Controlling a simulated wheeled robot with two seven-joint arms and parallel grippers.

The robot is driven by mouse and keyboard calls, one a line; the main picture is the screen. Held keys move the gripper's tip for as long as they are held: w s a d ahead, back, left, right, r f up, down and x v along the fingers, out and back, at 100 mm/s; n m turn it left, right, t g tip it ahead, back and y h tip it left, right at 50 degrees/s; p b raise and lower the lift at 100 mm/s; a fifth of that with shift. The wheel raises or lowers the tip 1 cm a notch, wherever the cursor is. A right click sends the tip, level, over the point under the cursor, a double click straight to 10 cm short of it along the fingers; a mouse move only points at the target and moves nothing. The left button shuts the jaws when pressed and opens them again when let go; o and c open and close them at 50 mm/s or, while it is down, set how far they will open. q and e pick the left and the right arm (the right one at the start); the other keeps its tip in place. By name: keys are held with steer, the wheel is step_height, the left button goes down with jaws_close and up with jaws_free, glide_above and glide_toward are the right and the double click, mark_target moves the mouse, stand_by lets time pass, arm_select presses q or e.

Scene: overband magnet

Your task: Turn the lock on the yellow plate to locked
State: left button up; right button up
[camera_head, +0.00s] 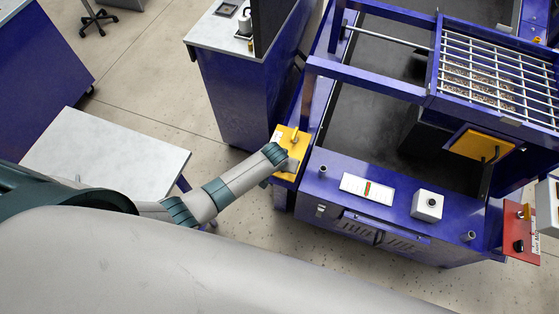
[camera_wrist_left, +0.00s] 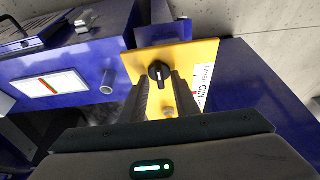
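The yellow plate (camera_head: 281,139) sits at the left end of the blue frame; it also shows in the left wrist view (camera_wrist_left: 198,54). A black round knob (camera_wrist_left: 159,71) with a raised grip is on it, the grip roughly upright in that view. Below the knob is a small grey peg (camera_wrist_left: 168,111), between my fingers. I cannot tell which of these is the lock, nor its setting. My left gripper (camera_wrist_left: 161,80) is open, its dark fingertips at either side of the knob's lower part; contact is unclear. In the head view, my left wrist covers part of the plate. My right gripper is not in view.
A white label (camera_wrist_left: 200,92) with partly readable lettering is on the plate's edge. The blue machine (camera_head: 330,172) carries a red-green label (camera_head: 367,189) and a white button box (camera_head: 427,205). A red plate with a black knob (camera_head: 518,246) is far right. A white table (camera_head: 105,153) stands left.

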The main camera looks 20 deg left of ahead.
arm_select(q)
steer(key=b+v, duration=0.1)
steer(key=v, duration=1.6)
stand_by(0.4)
steer(key=s+a+f+g+b, duration=0.15)
steer(key=s+f, duration=0.25)
steer(key=f, duration=0.6)
steer(key=s+a+f+b, duration=0.2)
steer(key=s+f, duration=0.3)
steer(key=f, duration=0.6)
steer(key=s+a+f+b, duration=0.15)
steer(key=s+f, duration=0.25)
steer(key=f, duration=0.6)
steer(key=s+a+f+b, duration=0.1)
steer(key=s+f, duration=0.4)
steer(key=s, duration=0.4)
steer(key=s+a+f+m+g+b, duration=0.1)
steer(key=s+a+f, duration=0.1)
steer(key=s+f, duration=0.4)
steer(key=s+a+f+m+g+b, duration=0.1)
steer(key=s+f, duration=0.5)
steer(key=s, duration=0.8)
steer(key=shift+s+a, duration=0.2)
steer(key=shift+s, duration=0.05)
